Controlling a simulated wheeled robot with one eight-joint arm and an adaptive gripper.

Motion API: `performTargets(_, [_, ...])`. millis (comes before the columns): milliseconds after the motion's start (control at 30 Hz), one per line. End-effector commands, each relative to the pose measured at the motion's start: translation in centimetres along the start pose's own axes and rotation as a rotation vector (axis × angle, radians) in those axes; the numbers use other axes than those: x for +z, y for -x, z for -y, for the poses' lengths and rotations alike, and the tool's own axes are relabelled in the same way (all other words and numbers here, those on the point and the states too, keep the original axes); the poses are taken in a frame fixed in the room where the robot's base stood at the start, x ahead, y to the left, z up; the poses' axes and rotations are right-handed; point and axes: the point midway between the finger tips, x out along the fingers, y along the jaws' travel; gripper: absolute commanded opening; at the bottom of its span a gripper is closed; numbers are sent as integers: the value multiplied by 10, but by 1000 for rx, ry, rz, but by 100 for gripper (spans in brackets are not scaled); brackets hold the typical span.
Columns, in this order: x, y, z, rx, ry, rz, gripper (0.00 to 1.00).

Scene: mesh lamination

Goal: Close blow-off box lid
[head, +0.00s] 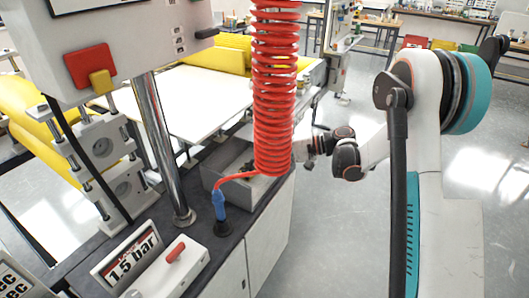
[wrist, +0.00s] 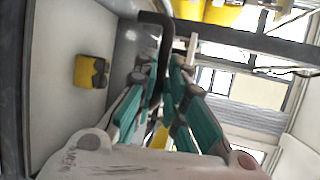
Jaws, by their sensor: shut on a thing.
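The grey blow-off box (head: 213,177) sits on the dark counter, partly hidden behind the red coiled hose. Its top looks open in the head view. In the wrist view a pale box interior (wrist: 60,110) shows at the left, with a small yellow and black thing (wrist: 92,71) in it. A black bent handle (wrist: 155,18) runs down between the teal fingers of my gripper (wrist: 160,68), which is shut on it. The handle seems to join a grey panel (wrist: 124,52), likely the lid; its full outline is hidden. In the head view the coil hides my fingertips.
The red coiled hose (head: 273,90) hangs in front of the box, with a blue nozzle (head: 219,205) at its end. A metal post (head: 160,150) and a pressure display (head: 128,258) stand to the left. Open floor lies at the right.

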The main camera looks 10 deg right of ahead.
Motion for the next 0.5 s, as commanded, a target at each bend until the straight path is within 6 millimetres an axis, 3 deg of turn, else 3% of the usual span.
performTargets(100, [-1, -1, -10, 2, -1, 0, 0])
performTargets(500, [0, -1, -18, 9, -2, 1, 0])
